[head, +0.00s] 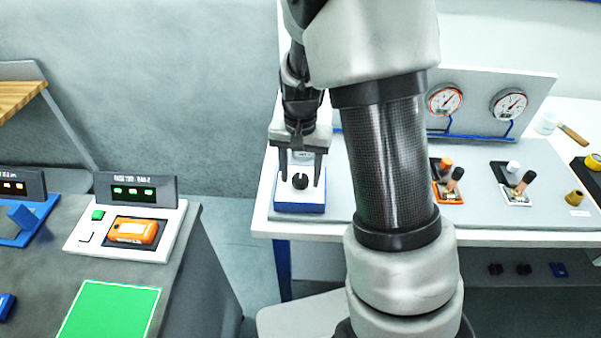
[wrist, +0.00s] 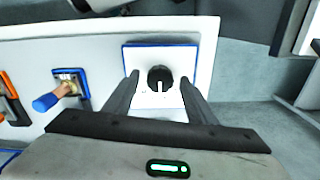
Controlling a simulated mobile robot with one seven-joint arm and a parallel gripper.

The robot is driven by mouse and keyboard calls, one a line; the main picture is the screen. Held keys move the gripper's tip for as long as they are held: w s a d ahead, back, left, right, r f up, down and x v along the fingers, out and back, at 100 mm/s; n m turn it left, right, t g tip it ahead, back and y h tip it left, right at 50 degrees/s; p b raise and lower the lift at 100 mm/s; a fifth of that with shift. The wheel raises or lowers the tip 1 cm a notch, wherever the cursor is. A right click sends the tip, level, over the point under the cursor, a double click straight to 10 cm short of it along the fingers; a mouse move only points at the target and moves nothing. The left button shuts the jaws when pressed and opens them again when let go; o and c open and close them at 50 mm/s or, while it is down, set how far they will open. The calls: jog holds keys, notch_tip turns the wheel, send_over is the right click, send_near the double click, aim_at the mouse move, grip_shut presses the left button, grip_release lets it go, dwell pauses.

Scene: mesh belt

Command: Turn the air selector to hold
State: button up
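The air selector is a black round knob (head: 300,181) on a white box with a blue base (head: 300,208), at the left end of the white bench. In the wrist view the knob (wrist: 160,79) shows a white pointer line toward the gripper side of the picture, on a white plate with a blue edge (wrist: 148,45). My gripper (head: 302,182) points down over the box. Its fingers (wrist: 160,88) are apart, one on each side of the knob, with a gap to it on both sides. The gripper is empty. Any position labels are unreadable.
To the right are two gauges (head: 445,99), orange and white valves with black handles (head: 448,187), and a blue-handled valve (wrist: 62,94). My arm hides the bench's middle. A grey counter (head: 190,285) with a tester stands at left, a floor gap between.

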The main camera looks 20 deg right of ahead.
aim_at(301, 178)
notch_tip(301, 178, up, 17)
jog(key=shift+r+p, duration=0.2)
jog(key=shift+p, duration=0.15)
dwell(0.4)
